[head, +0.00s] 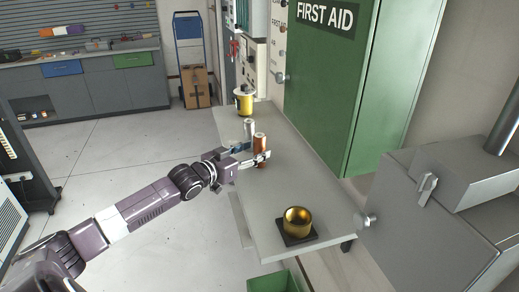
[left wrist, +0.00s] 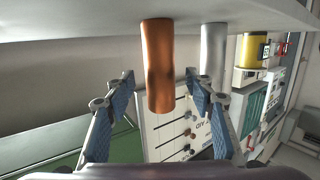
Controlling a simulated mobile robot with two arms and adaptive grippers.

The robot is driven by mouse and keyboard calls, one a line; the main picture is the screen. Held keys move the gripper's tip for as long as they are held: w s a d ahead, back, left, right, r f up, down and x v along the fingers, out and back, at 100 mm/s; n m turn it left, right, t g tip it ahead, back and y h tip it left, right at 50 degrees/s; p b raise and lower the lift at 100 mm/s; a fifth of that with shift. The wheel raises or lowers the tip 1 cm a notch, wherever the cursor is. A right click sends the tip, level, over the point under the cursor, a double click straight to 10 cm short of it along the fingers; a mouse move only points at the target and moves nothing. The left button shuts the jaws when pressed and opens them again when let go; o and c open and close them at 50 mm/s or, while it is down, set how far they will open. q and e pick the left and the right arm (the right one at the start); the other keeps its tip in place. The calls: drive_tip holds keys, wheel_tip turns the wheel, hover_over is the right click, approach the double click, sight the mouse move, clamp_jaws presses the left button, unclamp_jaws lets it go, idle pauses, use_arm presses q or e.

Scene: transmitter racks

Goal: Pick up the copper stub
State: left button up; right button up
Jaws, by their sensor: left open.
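The copper stub (head: 259,141) stands upright on the grey bench, just beside a silver stub (head: 249,126). My left gripper (head: 257,153) is open, with its fingers reaching to the copper stub. In the left wrist view, where the bench top is at the top of the picture, the copper stub (left wrist: 158,62) shows between the two blue-padded fingers of my left gripper (left wrist: 160,80), with gaps on both sides. The silver stub (left wrist: 214,50) shows beyond the right finger there. My right gripper is not in view.
The narrow bench (head: 285,180) also bears a yellow canister (head: 243,103) at its far end and a gold dome (head: 297,219) on a black base near its front. A green first-aid cabinet (head: 345,90) stands behind it. A green bin (head: 272,283) is below.

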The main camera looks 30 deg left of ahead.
sight(255, 149)
use_arm(q)
drive_tip(key=shift+x, duration=1.05)
drive_tip(key=shift+w, duration=0.5)
drive_tip(key=c, duration=0.7)
clamp_jaws()
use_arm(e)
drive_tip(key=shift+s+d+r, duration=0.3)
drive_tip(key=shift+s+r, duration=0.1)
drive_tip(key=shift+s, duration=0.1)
